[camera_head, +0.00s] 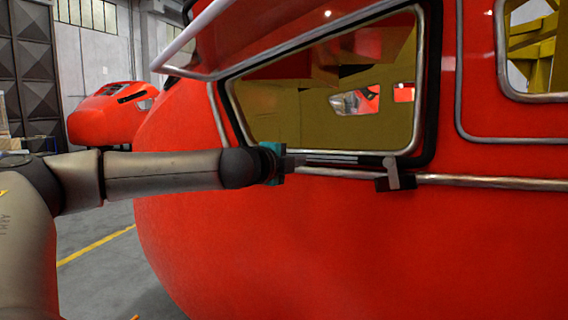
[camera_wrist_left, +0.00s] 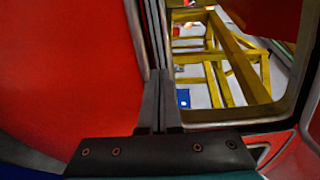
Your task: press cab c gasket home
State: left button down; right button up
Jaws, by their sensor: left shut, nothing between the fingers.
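The red cab (camera_head: 230,230) fills the middle and right of the head view. Its window opening has a black gasket (camera_head: 437,70) around a silver inner trim (camera_head: 424,60). My left gripper (camera_head: 345,159) lies along the lower edge of this window, its fingers pointing right. In the left wrist view the two fingers (camera_wrist_left: 158,100) are shut together with nothing between them, close to the red surface and the window edge. I cannot tell whether the fingertips touch the gasket. The gripper hides part of the lower gasket. My right gripper is not in view.
A black block with a grey tab (camera_head: 393,178) sits below the sill near the fingertips. Another red nosecone (camera_head: 100,117) stands at the far left. Yellow framework (camera_wrist_left: 230,60) shows through the opening.

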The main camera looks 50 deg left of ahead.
pick_arm(q)
jog(key=b+v, duration=0.3)
jog(key=v, duration=0.3)
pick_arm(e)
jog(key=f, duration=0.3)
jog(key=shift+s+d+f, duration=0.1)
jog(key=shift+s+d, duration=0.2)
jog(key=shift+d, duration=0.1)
pick_arm(q)
jog(key=shift+d, duration=0.1)
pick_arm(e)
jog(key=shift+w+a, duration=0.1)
